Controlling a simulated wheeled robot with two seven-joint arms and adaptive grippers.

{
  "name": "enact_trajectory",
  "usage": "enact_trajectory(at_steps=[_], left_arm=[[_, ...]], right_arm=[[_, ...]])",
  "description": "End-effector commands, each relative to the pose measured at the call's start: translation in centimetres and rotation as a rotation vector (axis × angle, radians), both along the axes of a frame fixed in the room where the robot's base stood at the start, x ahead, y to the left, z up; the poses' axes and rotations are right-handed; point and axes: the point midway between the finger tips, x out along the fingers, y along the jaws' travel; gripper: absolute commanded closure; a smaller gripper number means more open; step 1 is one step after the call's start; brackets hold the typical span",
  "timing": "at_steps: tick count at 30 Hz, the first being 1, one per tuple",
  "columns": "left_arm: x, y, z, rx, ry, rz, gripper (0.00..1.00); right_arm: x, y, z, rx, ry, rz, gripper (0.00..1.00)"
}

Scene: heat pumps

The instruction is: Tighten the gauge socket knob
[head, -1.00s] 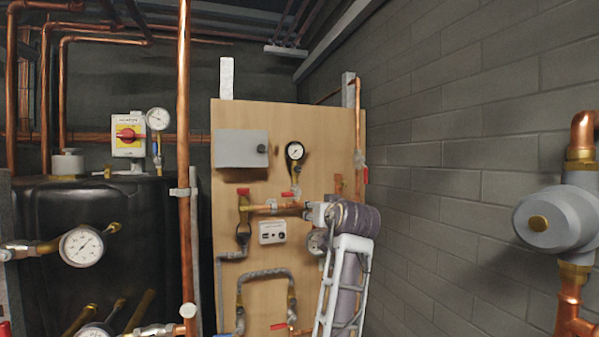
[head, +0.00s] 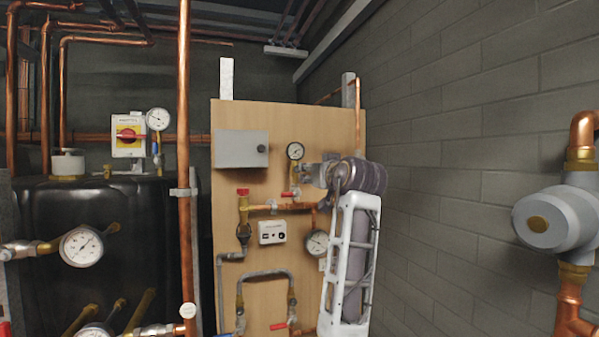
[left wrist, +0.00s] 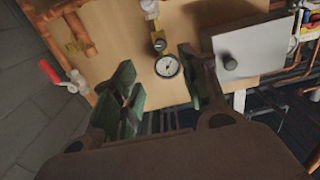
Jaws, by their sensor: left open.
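A small round pressure gauge (head: 295,151) with a white dial and dark rim is mounted on the upper part of the plywood board. It also shows in the left wrist view (left wrist: 167,66), with a brass socket (left wrist: 159,45) joining it to its pipe. My left gripper (head: 304,179) is just below and slightly right of the gauge in the head view. In the left wrist view its two green-padded fingers (left wrist: 157,62) are spread and empty, with the gauge seen between them. Whether they touch the socket cannot be told. My right gripper is not in view.
A grey box (head: 241,149) is on the board left of the gauge. Below are a red-handled valve (head: 289,194), copper pipes, a white control box (head: 272,232) and a second gauge (head: 317,243). A brick wall (head: 470,180) stands at right.

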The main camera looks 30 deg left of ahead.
Motion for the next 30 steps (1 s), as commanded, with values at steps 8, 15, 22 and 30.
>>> enact_trajectory(at_steps=[8,15,22,30], left_arm=[[1.2,1.5,0.1,0.001,0.002,0.002,0.56],[3.2,3.8,0.1,0.000,0.003,0.002,0.56],[5.2,6.1,0.2,0.000,0.001,0.001,0.56],[7.4,8.7,0.2,0.000,0.001,0.001,0.56]], right_arm=[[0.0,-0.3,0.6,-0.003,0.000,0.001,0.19],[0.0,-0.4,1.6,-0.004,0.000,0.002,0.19],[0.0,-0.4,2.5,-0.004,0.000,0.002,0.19],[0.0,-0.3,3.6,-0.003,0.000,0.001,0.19]])
